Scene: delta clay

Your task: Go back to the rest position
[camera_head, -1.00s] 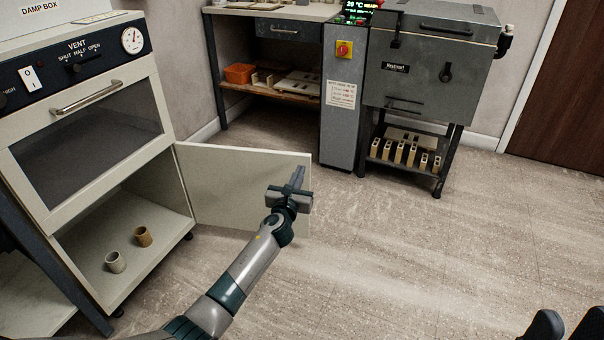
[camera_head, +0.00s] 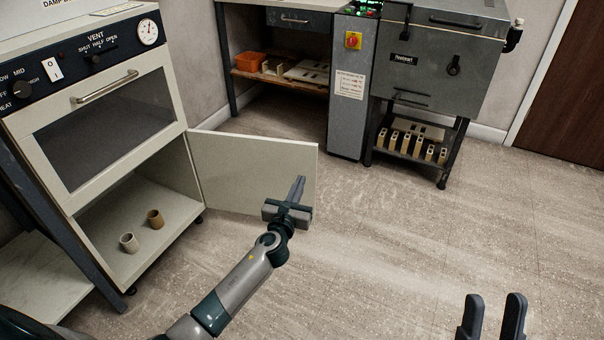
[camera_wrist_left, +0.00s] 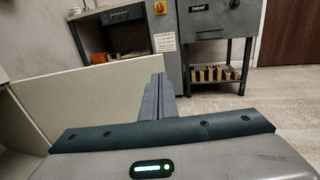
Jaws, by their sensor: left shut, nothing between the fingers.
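My left gripper (camera_head: 298,188) is shut and empty, in front of the open lower door (camera_head: 250,165) of the damp box cabinet. In the left wrist view its closed fingers (camera_wrist_left: 158,97) overlap the door's edge in the picture; I cannot tell whether they touch it. My right gripper (camera_head: 492,315) shows only its two fingers at the bottom right, apart with a gap between them and nothing in it.
The cabinet's lower compartment holds a white cup (camera_head: 129,243) and a brown cup (camera_head: 155,219). A grey kiln (camera_head: 440,60) on a stand with several blocks is at the back, beside a control column (camera_head: 348,95) and a workbench (camera_head: 280,12). The floor (camera_head: 430,235) at centre right is clear.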

